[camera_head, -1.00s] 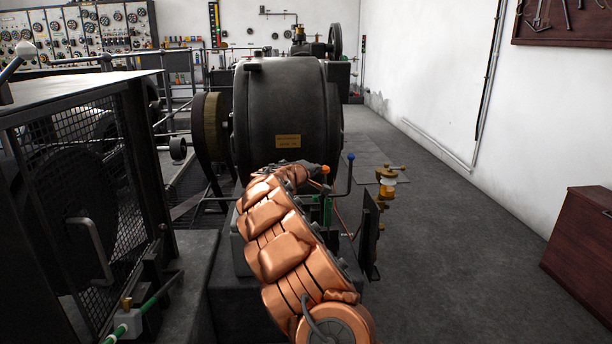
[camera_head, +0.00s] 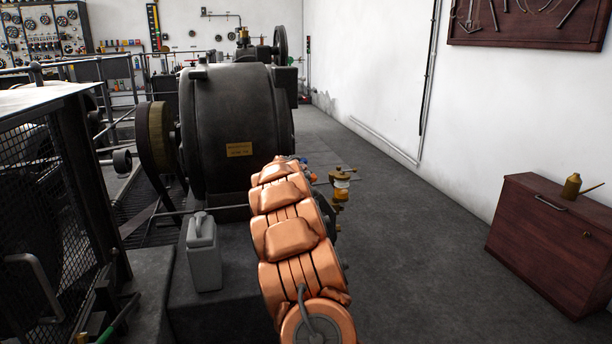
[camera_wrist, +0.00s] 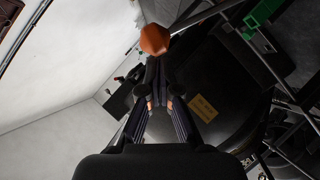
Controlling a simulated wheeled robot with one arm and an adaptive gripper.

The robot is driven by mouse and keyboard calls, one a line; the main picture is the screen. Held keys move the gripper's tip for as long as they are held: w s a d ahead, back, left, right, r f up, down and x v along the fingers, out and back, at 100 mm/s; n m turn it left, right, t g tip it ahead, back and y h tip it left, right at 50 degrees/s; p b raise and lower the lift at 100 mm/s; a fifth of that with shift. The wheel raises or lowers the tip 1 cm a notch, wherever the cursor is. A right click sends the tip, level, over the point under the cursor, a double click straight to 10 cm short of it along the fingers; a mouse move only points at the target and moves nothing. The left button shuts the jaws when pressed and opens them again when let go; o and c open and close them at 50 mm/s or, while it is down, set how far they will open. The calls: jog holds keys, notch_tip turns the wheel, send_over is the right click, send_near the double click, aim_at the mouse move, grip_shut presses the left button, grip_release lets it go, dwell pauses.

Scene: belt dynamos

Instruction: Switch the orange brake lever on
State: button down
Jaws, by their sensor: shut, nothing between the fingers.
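The orange knob (camera_wrist: 154,39) of the brake lever shows in the wrist view at upper centre, just beyond the fingertips. A dark shape runs from it toward the fingers; I cannot tell whether it is the lever's rod. My gripper (camera_wrist: 161,103) is shut and empty, its fingertips close together below the knob. Whether they touch the lever is not clear. A bit of a blue knob (camera_head: 304,161) shows beside the arm's far end.
The black dynamo (camera_head: 238,115) with its plate stands just beyond my arm. A brass oiler (camera_head: 341,182) is right of the arm, a grey can (camera_head: 203,255) left of it. A mesh guard (camera_head: 35,200) is at left, a wooden chest (camera_head: 555,240) at right.

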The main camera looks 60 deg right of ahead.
jog(key=shift+w+a+f+b, duration=0.2)
jog(key=shift+w+a+b, duration=0.2)
jog(key=shift+a+b, duration=0.05)
jog(key=w+r+p+v, duration=0.1)
jog(key=w+v, duration=0.1)
jog(key=v, duration=1.1)
jog(key=shift+w+r, duration=0.2)
jog(key=shift+r, duration=0.15)
dwell(0.6)
